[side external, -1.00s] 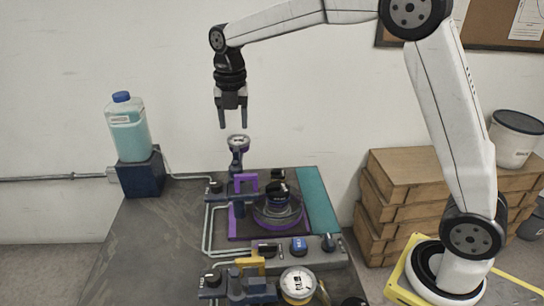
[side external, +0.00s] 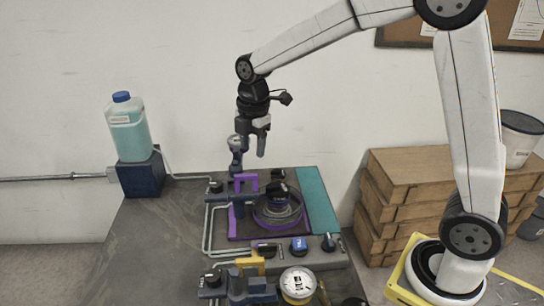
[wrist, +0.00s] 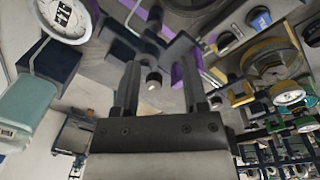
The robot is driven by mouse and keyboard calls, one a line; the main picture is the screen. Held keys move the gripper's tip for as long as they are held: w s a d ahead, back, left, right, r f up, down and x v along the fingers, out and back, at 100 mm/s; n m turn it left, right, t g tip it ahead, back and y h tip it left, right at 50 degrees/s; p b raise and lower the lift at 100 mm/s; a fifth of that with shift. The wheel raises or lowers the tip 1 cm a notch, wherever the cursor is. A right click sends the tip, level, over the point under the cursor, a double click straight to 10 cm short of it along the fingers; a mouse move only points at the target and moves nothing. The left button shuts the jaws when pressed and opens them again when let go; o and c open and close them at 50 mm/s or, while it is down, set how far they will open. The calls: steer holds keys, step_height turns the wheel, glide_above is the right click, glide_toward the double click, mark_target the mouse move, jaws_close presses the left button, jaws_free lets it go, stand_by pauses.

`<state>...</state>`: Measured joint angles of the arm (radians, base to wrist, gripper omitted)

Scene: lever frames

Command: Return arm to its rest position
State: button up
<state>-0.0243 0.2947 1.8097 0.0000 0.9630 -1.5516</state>
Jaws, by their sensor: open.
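My gripper (side external: 254,146) hangs above the back of the lever rig in the side external view, with its jaws pointing down and close to a small round gauge (side external: 235,141). In the wrist view my gripper (wrist: 160,88) shows two dark fingers spread apart with nothing held between them. The purple lever frame (side external: 243,182) stands below my gripper, on the table. A purple-ringed round unit (side external: 278,211) sits to the right of that frame. Whether a finger touches the gauge cannot be told.
A bottle of teal liquid (side external: 129,130) stands on a dark blue block (side external: 141,176) at the left. A yellow lever frame (side external: 249,263) and a larger gauge (side external: 298,284) are nearer the front. Wooden boxes (side external: 415,176) are stacked at the right. Free air lies above the rig.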

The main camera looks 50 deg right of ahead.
steer(key=s+f+m+t, duration=0.1)
steer(key=s+f+m, duration=0.3)
steer(key=s+m, duration=0.4)
steer(key=s+d+f+m, duration=0.1)
steer(key=s+f+m, duration=0.4)
steer(key=s+m, duration=0.3)
steer(key=shift+f+m+t, duration=0.25)
steer(key=shift+m+t, duration=0.15)
steer(key=shift+m, duration=0.6)
